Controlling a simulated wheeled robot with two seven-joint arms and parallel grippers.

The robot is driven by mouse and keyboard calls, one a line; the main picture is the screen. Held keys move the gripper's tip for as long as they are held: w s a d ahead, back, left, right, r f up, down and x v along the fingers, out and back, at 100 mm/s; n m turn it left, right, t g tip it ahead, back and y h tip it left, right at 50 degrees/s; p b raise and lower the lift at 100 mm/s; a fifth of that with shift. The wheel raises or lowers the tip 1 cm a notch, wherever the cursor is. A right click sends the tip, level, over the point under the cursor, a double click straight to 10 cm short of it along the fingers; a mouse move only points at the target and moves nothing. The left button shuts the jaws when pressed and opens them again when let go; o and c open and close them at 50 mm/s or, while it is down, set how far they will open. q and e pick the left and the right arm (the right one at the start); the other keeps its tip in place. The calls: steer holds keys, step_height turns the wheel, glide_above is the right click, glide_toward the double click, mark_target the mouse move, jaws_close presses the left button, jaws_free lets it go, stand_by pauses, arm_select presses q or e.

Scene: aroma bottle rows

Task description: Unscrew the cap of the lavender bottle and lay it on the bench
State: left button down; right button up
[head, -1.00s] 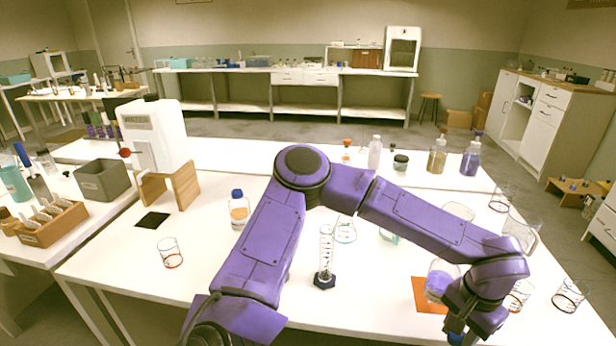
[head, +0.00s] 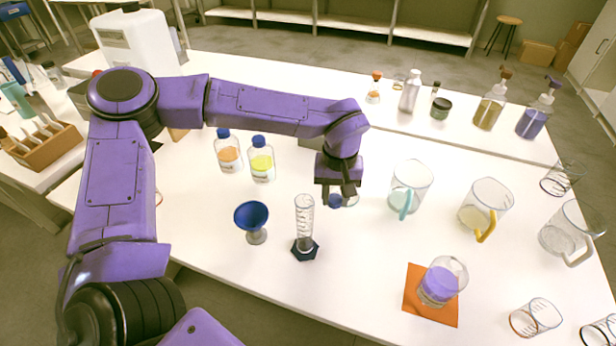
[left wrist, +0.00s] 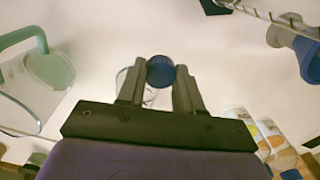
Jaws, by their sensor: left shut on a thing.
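My left gripper (head: 338,200) is near the middle of the bench (head: 385,255), pointing down. It is shut on a blue cap (left wrist: 160,71), which sits between the fingertips in the left wrist view. The cap also shows just below the fingers in the head view (head: 334,201). I cannot tell whether the cap touches the bench. A clear vessel of purple liquid (head: 438,283) stands upright on an orange mat (head: 424,313), apart from the gripper. No cap shows on it. No bottle labelled lavender can be read. My right gripper is not in view.
Behind the gripper to the left stand blue-capped orange (head: 228,153) and yellow (head: 261,160) bottles. A blue funnel (head: 252,219) and a graduated cylinder (head: 304,230) stand at front left. Two jugs (head: 410,187) (head: 485,207) are to the right. Bare bench lies between cylinder and mat.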

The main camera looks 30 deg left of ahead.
arm_select(q)
steer(key=s+a+r+n, duration=0.3)
steer(key=a+n, duration=0.1)
steer(key=n, duration=1.3)
steer(key=s+a+r+n, duration=0.2)
steer(key=s+a+n, duration=0.15)
steer(key=n, duration=3.45)
glide_above(293, 188)
steer(key=f, duration=0.7)
steer(key=shift+s+f+p, duration=0.2)
steer(key=shift+p, duration=0.2)
steer(key=f, duration=0.2)
steer(key=shift+w+f, duration=0.2)
steer(key=shift+f, duration=0.55)
